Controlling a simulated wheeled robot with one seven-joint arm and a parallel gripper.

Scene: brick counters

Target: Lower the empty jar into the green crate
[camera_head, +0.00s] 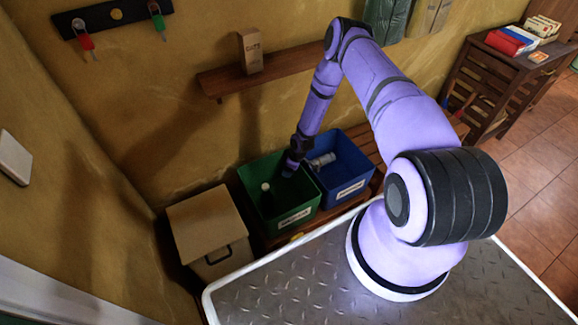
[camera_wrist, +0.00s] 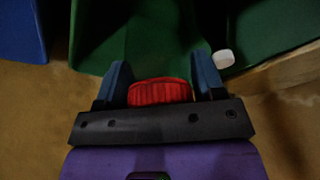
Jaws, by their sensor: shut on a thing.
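The green crate (camera_head: 263,168) stands on a low wooden bench by the wall, with a white label on its front. My gripper (camera_head: 290,166) points down over the back right part of its opening. In the wrist view, my gripper (camera_wrist: 160,88) is shut on the jar (camera_wrist: 160,93), whose red ridged lid shows between the two blue fingers. The rest of the jar is hidden. The green crate (camera_wrist: 125,30) lies beyond the fingers in that view. I cannot tell how deep the jar is.
A dark bottle with a white cap (camera_head: 266,187) stands inside the green crate; its cap also shows in the wrist view (camera_wrist: 223,58). A blue crate (camera_head: 352,165) holding a pale container is close on the right. A lidded tan bin (camera_head: 208,225) stands left. A wooden shelf (camera_head: 285,67) is above.

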